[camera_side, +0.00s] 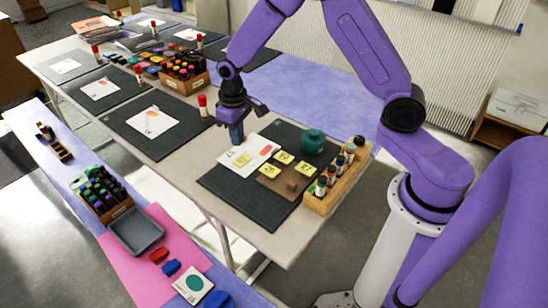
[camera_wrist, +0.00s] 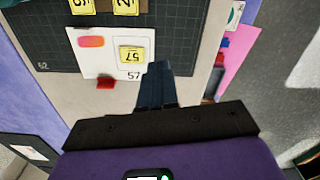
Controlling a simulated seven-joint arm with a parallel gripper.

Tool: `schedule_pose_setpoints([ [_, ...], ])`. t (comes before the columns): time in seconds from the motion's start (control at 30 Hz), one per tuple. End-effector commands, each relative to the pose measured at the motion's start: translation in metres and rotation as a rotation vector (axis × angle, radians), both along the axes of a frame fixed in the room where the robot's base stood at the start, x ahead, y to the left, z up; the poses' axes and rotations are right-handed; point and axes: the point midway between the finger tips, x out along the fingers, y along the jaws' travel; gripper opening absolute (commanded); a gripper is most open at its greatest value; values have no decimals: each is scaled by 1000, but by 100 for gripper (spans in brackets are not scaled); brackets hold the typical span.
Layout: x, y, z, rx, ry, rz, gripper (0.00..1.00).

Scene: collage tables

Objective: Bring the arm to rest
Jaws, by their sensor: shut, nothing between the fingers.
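My gripper (camera_side: 237,140) is shut and empty, its fingers pointing down near the left end of a white card on the front mat. In the wrist view the shut fingers (camera_wrist: 158,72) overlap the card's edge; I cannot tell the exact height above it. The card also shows there (camera_wrist: 95,60).
A teal pot (camera_side: 313,141) stands on the dark mat (camera_side: 232,188). A wooden rack (camera_side: 325,200) of bottles stands at its right edge. A red-capped stick (camera_side: 203,105) stands left of my gripper. More mats and a marker box (camera_side: 197,82) lie farther back.

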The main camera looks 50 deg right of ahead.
Motion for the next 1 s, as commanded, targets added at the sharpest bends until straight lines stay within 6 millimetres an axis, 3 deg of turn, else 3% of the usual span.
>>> schedule_pose_setpoints([
  [0.03, -15, 10, 16, 2, -7, 51, 0],
  [0.2, -70, 34, 54, 4, -10, 207, 0],
  [0.4, -142, 45, 89, 8, -14, 394, 0],
  [0.57, -201, 40, 110, 10, -16, 541, 0],
  [0.8, -278, 15, 127, 15, -20, 749, 0],
  [1.0, -310, -2, 130, 16, -20, 847, 0],
])
